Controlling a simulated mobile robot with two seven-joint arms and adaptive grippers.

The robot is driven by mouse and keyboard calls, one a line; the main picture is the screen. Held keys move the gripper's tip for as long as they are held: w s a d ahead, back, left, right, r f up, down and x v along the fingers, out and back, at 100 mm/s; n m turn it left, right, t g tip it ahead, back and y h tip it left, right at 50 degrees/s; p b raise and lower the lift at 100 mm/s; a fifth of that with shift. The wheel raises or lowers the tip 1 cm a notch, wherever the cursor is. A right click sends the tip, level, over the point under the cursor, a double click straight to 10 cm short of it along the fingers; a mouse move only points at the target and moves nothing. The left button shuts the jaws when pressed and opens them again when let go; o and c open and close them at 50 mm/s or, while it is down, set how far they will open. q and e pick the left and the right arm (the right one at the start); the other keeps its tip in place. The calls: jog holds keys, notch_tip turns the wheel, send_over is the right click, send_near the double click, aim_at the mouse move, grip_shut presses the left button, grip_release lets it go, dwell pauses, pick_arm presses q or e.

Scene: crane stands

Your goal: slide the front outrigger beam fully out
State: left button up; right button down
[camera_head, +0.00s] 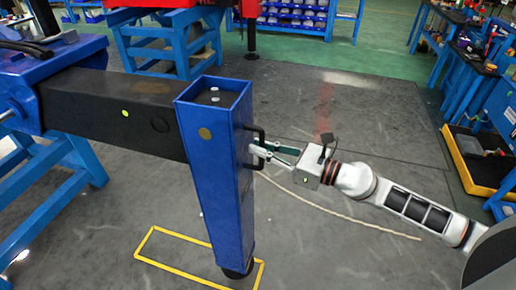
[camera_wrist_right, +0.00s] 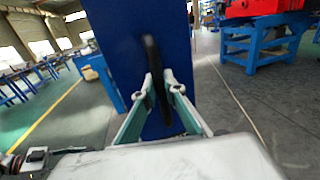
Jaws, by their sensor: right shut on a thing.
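The dark outrigger beam (camera_head: 110,112) reaches from the blue housing (camera_head: 65,52) at the left to the upright blue leg (camera_head: 222,175) at its outer end. A long stretch of the beam is outside the housing. A black handle (camera_head: 260,136) is on the right face of the leg. My right gripper (camera_head: 259,152) comes from the right and is shut on this handle. In the right wrist view the fingers (camera_wrist_right: 163,88) close around the black handle (camera_wrist_right: 151,62) in front of the blue leg. My left gripper is not in view.
A yellow outline (camera_head: 148,243) is marked on the floor, with the leg's dark foot (camera_head: 238,268) at its right part. A yellow-edged black tray (camera_head: 478,160) and blue workbenches stand at the right. Blue stands (camera_head: 170,45) are behind. The grey floor between is mostly clear.

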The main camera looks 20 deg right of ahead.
jog(key=shift+s+d, duration=0.3)
jog(key=shift+d, duration=0.25)
jog(key=c, duration=2.4)
grip_release()
jog(key=o, duration=0.3)
jog(key=shift+s+d, duration=0.1)
jog(key=shift+d, duration=0.1)
jog(key=shift+a, duration=0.1)
jog(key=v, duration=1.2)
